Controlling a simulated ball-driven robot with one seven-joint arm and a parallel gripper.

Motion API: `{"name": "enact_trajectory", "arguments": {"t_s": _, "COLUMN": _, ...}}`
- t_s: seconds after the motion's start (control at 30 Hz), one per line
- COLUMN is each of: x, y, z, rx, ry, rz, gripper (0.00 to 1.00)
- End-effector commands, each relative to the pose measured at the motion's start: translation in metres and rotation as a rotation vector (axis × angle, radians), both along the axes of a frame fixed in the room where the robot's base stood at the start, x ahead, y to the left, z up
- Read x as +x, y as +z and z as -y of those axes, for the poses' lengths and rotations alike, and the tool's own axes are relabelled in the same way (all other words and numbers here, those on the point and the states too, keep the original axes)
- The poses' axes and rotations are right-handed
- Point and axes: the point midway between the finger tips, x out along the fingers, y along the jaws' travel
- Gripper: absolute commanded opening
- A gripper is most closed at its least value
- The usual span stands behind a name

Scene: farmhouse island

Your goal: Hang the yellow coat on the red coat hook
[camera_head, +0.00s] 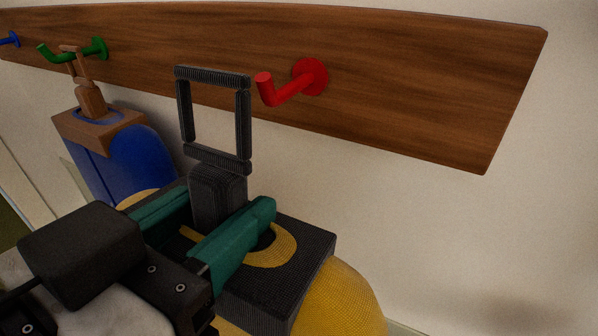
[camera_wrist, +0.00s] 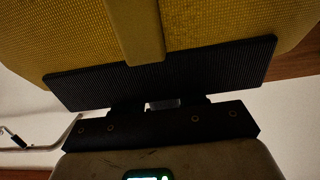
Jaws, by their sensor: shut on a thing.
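The yellow coat (camera_head: 345,300) hangs below a dark block-like top with a square black hanging loop (camera_head: 247,125) standing up from it. My gripper (camera_head: 225,222), with green fingers, is shut on the dark neck below the loop. The red coat hook (camera_head: 290,83) is fixed to the wooden board, just right of the loop in the head view. The loop and hook look apart; their depth gap is hard to tell. In the wrist view the yellow coat (camera_wrist: 215,30) fills the top, and the fingertips are hidden.
A wooden board (camera_head: 420,80) runs along the pale wall. A green hook (camera_head: 100,48) holds a blue coat (camera_head: 145,160) close to the left of the yellow one. A blue hook (camera_head: 10,40) is at the far left. The wall right of the red hook is clear.

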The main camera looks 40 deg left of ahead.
Motion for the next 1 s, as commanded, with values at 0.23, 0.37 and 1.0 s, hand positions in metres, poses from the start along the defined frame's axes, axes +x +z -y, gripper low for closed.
{"name": "enact_trajectory", "arguments": {"t_s": 0.23, "x": 0.016, "y": -0.001, "z": -0.003, "rx": 0.0, "ry": -0.002, "rz": 0.0, "gripper": 0.0}}
{"name": "enact_trajectory", "arguments": {"t_s": 0.37, "x": 0.024, "y": -0.001, "z": -0.005, "rx": 0.001, "ry": -0.002, "rz": 0.001, "gripper": 0.0}}
{"name": "enact_trajectory", "arguments": {"t_s": 1.0, "x": 0.062, "y": -0.001, "z": -0.014, "rx": 0.0, "ry": -0.003, "rz": 0.001, "gripper": 0.0}}
